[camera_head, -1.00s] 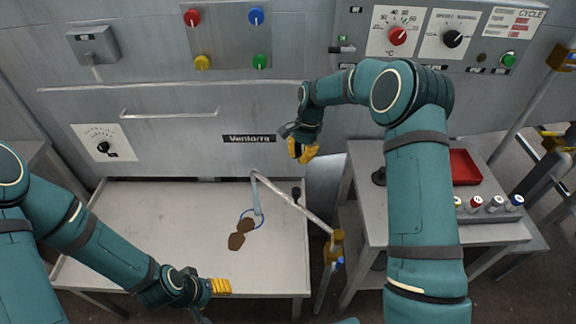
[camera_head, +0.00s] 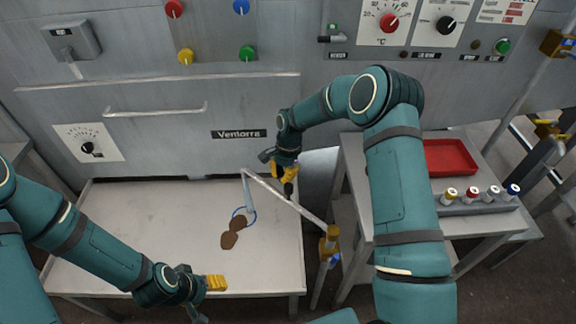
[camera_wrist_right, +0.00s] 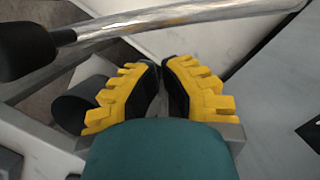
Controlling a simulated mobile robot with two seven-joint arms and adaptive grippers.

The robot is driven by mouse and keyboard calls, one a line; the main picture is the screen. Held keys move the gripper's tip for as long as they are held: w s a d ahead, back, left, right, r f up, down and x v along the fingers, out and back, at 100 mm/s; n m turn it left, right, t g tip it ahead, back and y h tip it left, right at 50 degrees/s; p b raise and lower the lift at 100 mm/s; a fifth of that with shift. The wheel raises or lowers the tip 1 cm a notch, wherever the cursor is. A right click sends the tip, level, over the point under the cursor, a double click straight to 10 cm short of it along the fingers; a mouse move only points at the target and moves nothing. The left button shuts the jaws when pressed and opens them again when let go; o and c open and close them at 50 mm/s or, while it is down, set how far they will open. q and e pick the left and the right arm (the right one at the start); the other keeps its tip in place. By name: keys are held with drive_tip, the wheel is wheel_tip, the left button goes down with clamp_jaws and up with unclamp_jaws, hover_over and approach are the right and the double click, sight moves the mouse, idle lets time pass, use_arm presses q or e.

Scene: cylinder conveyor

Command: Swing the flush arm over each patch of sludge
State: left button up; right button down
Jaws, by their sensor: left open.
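The flush arm (camera_head: 300,208) is a thin grey pipe over the grey table. It runs from a brass pivot (camera_head: 329,246) at the right edge to a bend, then down to a blue ring (camera_head: 251,216). Two brown sludge patches lie touching: one (camera_head: 238,224) at the ring's edge, the other (camera_head: 229,240) nearer me. My right gripper (camera_head: 285,174) is just above the pipe's dark knob (camera_head: 289,189). In the right wrist view, its yellow fingers (camera_wrist_right: 160,75) are together, apart from the black knob (camera_wrist_right: 25,50). My left gripper (camera_head: 210,289) is open and empty over the front edge.
A grey machine wall (camera_head: 180,130) with a long handle (camera_head: 155,111) stands behind the table. A side table at right bears a red tray (camera_head: 450,157) and several capped vials (camera_head: 472,195). The table's left part is clear.

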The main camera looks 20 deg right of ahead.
sight(283, 196)
use_arm(q)
drive_tip(key=shift+f, duration=0.1)
use_arm(e)
drive_tip(key=shift+s+a+f, duration=0.1)
drive_tip(key=shift+s+a, duration=0.35)
drive_tip(key=shift+a, duration=0.3)
drive_tip(key=a, duration=0.1)
drive_tip(key=s+a+n, duration=0.2)
drive_tip(key=a, duration=0.1)
drive_tip(key=shift+s+g, duration=0.1)
drive_tip(key=shift+g, duration=0.2)
